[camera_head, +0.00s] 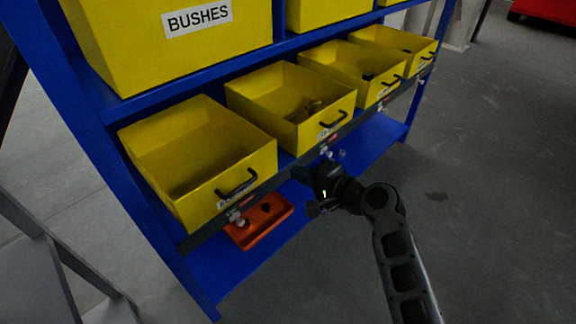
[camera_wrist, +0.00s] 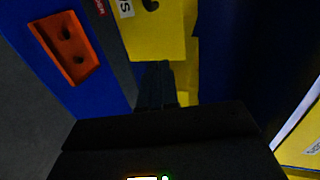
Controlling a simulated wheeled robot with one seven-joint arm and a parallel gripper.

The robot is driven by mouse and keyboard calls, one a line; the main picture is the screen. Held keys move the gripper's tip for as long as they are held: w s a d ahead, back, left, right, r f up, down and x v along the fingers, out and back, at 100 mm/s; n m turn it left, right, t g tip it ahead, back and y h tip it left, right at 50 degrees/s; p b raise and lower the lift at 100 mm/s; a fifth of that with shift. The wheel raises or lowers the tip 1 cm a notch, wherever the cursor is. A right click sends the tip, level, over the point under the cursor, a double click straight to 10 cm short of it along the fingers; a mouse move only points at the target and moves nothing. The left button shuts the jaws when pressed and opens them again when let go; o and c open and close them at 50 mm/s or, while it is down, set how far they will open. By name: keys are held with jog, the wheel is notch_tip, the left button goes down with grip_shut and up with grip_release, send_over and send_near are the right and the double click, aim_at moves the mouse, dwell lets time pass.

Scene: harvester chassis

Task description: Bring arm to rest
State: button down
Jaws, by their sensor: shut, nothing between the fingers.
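My gripper (camera_head: 322,172) is dark and close to the front of the blue rack, just below the row of yellow bins, at the end of my bent arm. In the wrist view my gripper (camera_wrist: 154,80) points toward the yellow bins, its dark fingers together with nothing seen between them. Fine detail of the fingertips is lost in shadow.
The blue rack (camera_head: 138,175) holds open yellow bins, including an empty-looking front-left bin (camera_head: 195,160) and one with small parts (camera_head: 290,100). An orange tray (camera_head: 258,222) lies on the lower shelf, also in the wrist view (camera_wrist: 68,45). Grey floor at right is clear.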

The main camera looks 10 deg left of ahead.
jog(key=shift+v, duration=2)
